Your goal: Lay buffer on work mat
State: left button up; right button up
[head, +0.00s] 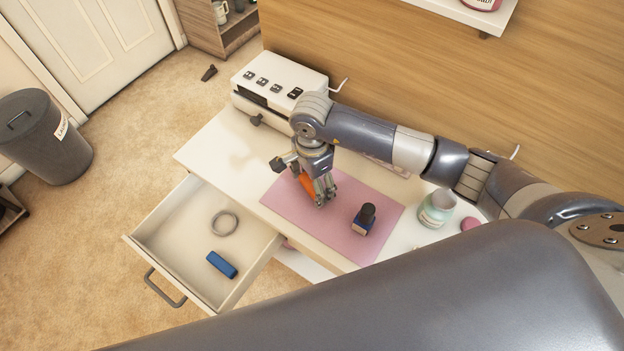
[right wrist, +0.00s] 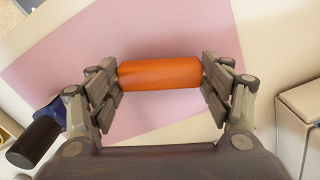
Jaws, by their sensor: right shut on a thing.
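My right gripper (head: 318,192) is over the pink work mat (head: 285,203) on the white desk. It is shut on an orange block (head: 306,183), likely the buffer. In the right wrist view the orange block (right wrist: 160,73) lies crosswise between both fingers, with the pink mat (right wrist: 130,30) behind it. I cannot tell whether the block touches the mat. A blue block (head: 221,264) lies in the open drawer. My left gripper is not in view.
A teal-labelled jar (head: 436,208) is right of the mat. A white machine with dials (head: 275,85) stands at the back left. The open drawer (head: 160,225) also holds a grey ring (head: 224,222).

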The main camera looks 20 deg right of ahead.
jog(key=shift+f, duration=0.4)
jog(key=shift+w+f, duration=0.1)
jog(key=shift+f, duration=0.05)
jog(key=o, duration=0.8)
